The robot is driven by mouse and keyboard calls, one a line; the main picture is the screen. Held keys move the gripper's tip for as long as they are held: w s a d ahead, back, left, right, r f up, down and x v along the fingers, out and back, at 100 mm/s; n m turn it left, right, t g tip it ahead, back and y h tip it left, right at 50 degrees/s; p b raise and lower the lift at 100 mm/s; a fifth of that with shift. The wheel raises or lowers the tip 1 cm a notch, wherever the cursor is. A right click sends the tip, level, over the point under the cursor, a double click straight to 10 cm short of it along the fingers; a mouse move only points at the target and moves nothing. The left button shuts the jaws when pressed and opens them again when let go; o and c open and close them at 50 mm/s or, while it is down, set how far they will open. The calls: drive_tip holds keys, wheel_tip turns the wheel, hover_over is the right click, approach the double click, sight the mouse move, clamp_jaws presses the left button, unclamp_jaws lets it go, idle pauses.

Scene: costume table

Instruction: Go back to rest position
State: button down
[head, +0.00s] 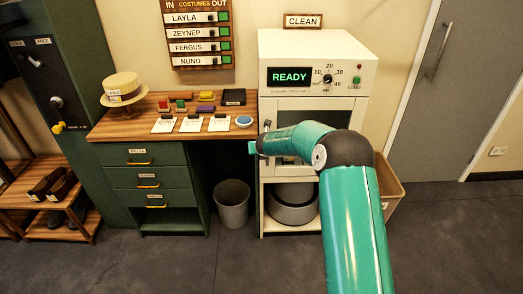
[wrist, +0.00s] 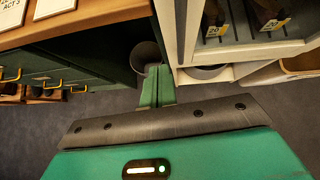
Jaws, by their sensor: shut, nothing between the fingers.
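My gripper (head: 252,148) is at the end of my green arm in the head view, in front of the gap between the desk and the white machine. In the wrist view its two green fingers (wrist: 158,84) are together with nothing between them. It touches nothing that I can see. The arm hides part of the white machine's lower front.
The white machine (head: 300,50) reads READY. A grey bin (head: 232,204) stands beneath the gripper. A cardboard box (head: 390,190) is right of the machine. The dark floor in front is clear.

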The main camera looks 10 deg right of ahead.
drive_tip(key=s+a+r+n+y, duration=0.1)
drive_tip(key=s+r+n, duration=0.2)
drive_tip(key=r, duration=0.3)
drive_tip(key=s+a+r+n+t+y, duration=0.1)
drive_tip(key=s+r+n, duration=0.2)
drive_tip(key=r+n, duration=0.15)
drive_tip(key=s+a+r+n+y, duration=0.1)
drive_tip(key=s+a+r+n, duration=0.15)
drive_tip(key=r, duration=0.35)
drive_tip(key=s+r+n+y, duration=0.1)
drive_tip(key=s+r+n, duration=0.85)
drive_tip(key=s, duration=0.25)
drive_tip(key=s+d+f+n+g+h, duration=0.1)
drive_tip(key=s+d+n, duration=0.2)
drive_tip(key=s, duration=0.7)
drive_tip(key=s+d+f+n+g+h, duration=0.1)
drive_tip(key=s+d+n, duration=0.3)
drive_tip(key=s+n, duration=0.4)
drive_tip(key=s+d+n+g+h, duration=0.2)
drive_tip(key=s+n, duration=0.3)
drive_tip(key=s, duration=0.9)
drive_tip(key=shift+s+d+f+g, duration=0.15)
drive_tip(key=shift+d+f+g, duration=0.3)
drive_tip(key=shift+d, duration=0.35)
